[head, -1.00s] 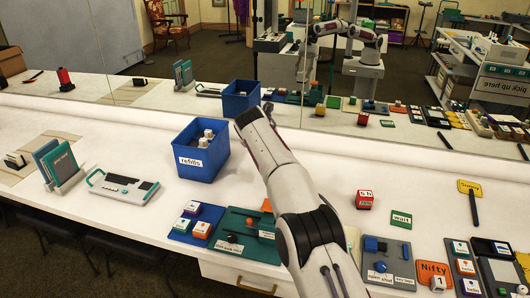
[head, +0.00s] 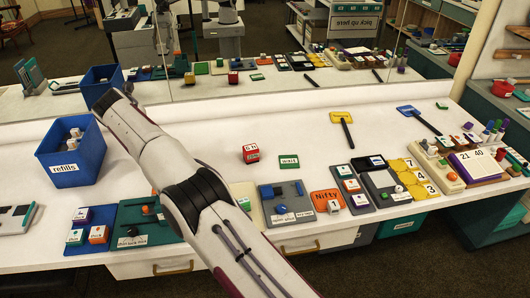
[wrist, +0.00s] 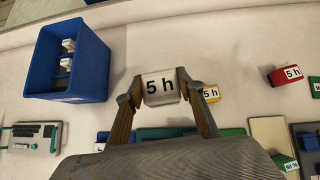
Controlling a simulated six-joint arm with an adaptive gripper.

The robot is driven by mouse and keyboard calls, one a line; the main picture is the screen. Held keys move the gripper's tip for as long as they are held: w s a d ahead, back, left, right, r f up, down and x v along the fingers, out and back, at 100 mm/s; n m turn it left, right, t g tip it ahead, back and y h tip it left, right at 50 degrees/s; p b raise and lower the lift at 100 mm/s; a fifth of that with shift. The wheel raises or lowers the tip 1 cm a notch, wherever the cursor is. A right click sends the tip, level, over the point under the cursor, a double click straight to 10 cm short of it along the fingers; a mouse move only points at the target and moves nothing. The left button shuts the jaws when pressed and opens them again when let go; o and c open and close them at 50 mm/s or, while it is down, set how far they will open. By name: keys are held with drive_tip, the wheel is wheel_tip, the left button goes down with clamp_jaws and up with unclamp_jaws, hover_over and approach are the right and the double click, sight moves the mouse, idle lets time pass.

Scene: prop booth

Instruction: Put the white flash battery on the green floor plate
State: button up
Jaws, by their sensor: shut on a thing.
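The white battery (wrist: 159,87), a white block marked "5 h", is held between the two fingers of my gripper (wrist: 158,92) in the wrist view. The fingers are shut on its sides. In the head view the gripper and battery are hidden behind my arm. A dark green plate (head: 130,216) lies at the table's front edge, bearing small black parts and labels, partly covered by my arm. It seems to show in the wrist view (wrist: 232,132) below the battery, partly hidden by my gripper's body.
A blue "refills" bin (head: 72,172) holding white blocks stands left of my arm. A yellow "5 h" block (wrist: 211,93) and a red one (head: 250,153) stand to the right. Other plates line the front edge. The table's middle is mostly clear.

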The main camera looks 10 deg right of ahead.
drive_tip(key=shift+w+d+r, duration=0.25)
drive_tip(key=shift+d+r, duration=0.05)
drive_tip(key=shift+d, duration=0.35)
drive_tip(key=d+r, duration=0.3)
drive_tip(key=d, duration=1.6)
drive_tip(key=s+d+f+m+h, duration=0.1)
drive_tip(key=s+d, duration=0.6)
drive_tip(key=d, duration=0.3)
drive_tip(key=s+d+f, duration=0.2)
drive_tip(key=s+d, duration=0.4)
drive_tip(key=d, duration=0.3)
hover_over(283, 167)
drive_tip(key=shift+s+f, duration=0.1)
drive_tip(key=shift+f, duration=7.15)
drive_tip(key=shift+f, duration=0.75)
drive_tip(key=shift+f, duration=0.6)
